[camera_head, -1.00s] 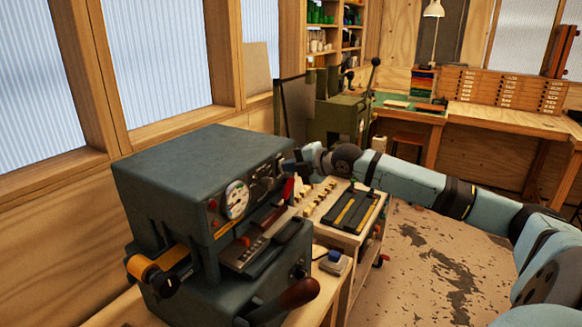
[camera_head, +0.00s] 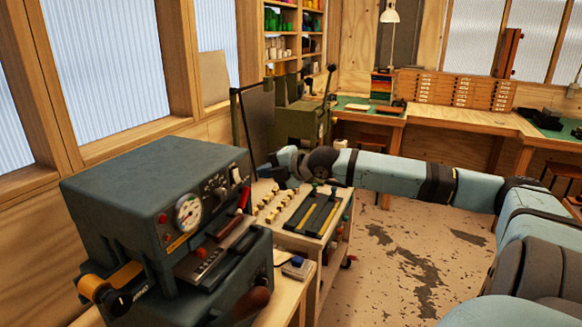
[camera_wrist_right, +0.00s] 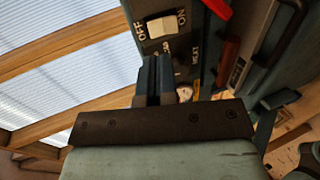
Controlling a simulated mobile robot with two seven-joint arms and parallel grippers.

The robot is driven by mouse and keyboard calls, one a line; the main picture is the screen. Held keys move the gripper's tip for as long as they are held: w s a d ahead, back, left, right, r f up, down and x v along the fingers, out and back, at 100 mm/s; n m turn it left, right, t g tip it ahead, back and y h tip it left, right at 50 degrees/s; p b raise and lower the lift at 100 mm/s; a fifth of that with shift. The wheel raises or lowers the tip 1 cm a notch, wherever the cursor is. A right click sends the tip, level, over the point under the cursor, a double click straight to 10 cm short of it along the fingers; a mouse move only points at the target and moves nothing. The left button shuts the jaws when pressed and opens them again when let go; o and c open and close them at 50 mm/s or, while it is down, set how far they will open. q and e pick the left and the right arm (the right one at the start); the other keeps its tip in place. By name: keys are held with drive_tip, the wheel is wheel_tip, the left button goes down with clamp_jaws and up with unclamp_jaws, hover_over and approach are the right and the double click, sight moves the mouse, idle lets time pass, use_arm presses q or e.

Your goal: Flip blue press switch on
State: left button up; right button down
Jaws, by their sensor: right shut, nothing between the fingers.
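The blue-grey press (camera_head: 150,180) stands at the left in the head view. Its white rocker switch (camera_head: 237,175) is at the upper right of its front panel. The switch (camera_wrist_right: 160,27) shows close up in the right wrist view, between the labels OFF at left and ON at right. I cannot tell which side is pressed in. My right gripper (camera_head: 266,172) is just right of the switch in the head view. In the wrist view its fingers (camera_wrist_right: 155,68) are shut and empty, just below the switch; contact does not show. My left gripper is out of view.
A red lever (camera_wrist_right: 217,8) is right of the switch. A cart with a black-and-yellow tray (camera_head: 312,212) stands right of the press. A small box with a blue button (camera_head: 296,261) sits in front. A green machine (camera_head: 300,122) stands behind. Worn floor is open at right.

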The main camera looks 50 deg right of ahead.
drive_tip(key=p+v, duration=0.3)
drive_tip(key=v, duration=0.4)
drive_tip(key=shift+r, duration=0.2)
idle(0.4)
drive_tip(key=shift+w+a, duration=0.1)
